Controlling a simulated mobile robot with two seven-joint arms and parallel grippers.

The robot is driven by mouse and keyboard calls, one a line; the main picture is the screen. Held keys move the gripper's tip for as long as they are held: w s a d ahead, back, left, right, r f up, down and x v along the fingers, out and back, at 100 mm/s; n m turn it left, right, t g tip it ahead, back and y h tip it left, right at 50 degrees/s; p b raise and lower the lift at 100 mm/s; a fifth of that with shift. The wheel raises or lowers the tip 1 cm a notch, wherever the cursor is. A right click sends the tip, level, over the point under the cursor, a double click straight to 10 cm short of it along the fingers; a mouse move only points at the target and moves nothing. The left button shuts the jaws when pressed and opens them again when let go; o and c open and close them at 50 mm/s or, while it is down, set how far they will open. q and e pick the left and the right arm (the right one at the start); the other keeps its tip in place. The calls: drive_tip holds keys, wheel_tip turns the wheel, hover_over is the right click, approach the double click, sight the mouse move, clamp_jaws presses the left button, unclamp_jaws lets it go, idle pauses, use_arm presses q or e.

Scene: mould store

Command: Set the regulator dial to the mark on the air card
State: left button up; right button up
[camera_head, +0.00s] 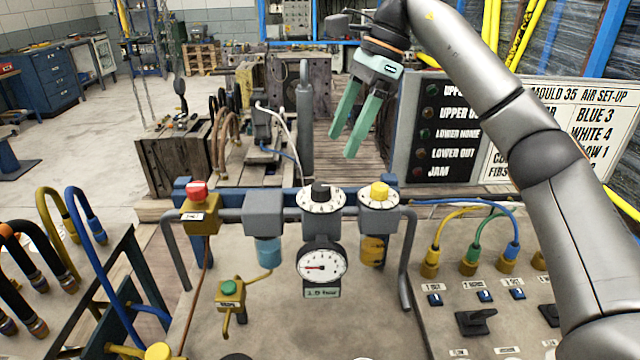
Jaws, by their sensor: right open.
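The regulator dial (321,191) is a black knob on a white marked ring, at the centre of the air rail. Below it a round gauge (321,265) has its red needle pointing left, above a green label that seems to read 2.0. The air card (575,125) is a white board at the right, headed "MOULD 35 AIR SET-UP"; my right arm covers much of it, and the dial mark cannot be read. My right gripper (361,129) is open and empty, above and behind the dial, fingers pointing down. My left gripper is not in view.
A yellow knob (379,192) with its own ring stands right of the dial, a red knob (197,190) at the left. A status board (443,130) stands behind. Hoses crowd the left rack (90,265); coloured hoses and switches fill the right panel (480,300).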

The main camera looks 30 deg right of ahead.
sight(322, 186)
drive_tip(key=x, duration=0.9)
clamp_jaws()
idle(0.4)
